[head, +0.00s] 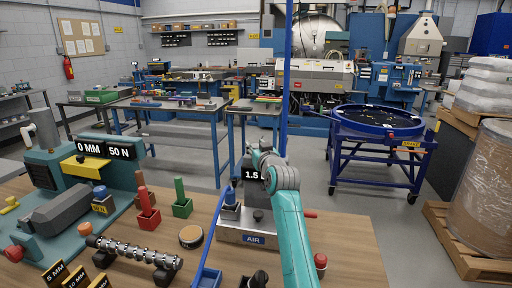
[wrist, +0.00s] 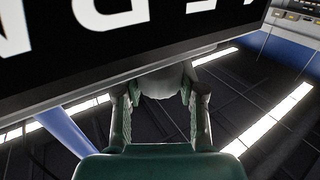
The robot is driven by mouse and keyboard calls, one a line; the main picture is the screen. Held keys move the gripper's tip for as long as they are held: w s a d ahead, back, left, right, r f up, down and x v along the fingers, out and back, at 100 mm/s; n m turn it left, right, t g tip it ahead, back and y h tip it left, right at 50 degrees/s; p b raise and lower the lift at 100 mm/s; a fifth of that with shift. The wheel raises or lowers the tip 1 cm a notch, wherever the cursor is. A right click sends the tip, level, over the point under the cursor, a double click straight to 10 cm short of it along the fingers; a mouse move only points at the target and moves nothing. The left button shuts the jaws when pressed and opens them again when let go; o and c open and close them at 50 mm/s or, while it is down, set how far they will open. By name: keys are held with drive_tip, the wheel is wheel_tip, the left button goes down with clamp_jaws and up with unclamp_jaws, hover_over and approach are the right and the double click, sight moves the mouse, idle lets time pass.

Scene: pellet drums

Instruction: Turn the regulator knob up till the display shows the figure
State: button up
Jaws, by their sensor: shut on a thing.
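The regulator stands on the wooden bench on a metal base (head: 235,236) with a blue AIR label. Its black display (head: 250,174) reads "1.5" in white, and my arm covers the part to the right. In the wrist view a black panel with large white letters (wrist: 120,30) crosses the top, cut off by the frame. My gripper (wrist: 162,108) is shut on a grey rounded knob (wrist: 162,82), with one finger on each side of it. In the head view my arm hides the knob and the fingertips.
A teal machine with a "0 MM 50 N" display (head: 102,147) stands at the bench's left. Red (head: 148,215) and green (head: 182,204) holders, a metal roller (head: 134,250) and a round puck (head: 191,236) lie between. A blue tube runs up left of the regulator.

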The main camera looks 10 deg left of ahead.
drive_tip(key=o, duration=1.2)
drive_tip(key=shift+c, duration=0.2)
drive_tip(key=v, duration=0.7)
drive_tip(key=shift+s+d, duration=0.15)
drive_tip(key=shift+s, duration=0.1)
drive_tip(key=shift+f, duration=0.1)
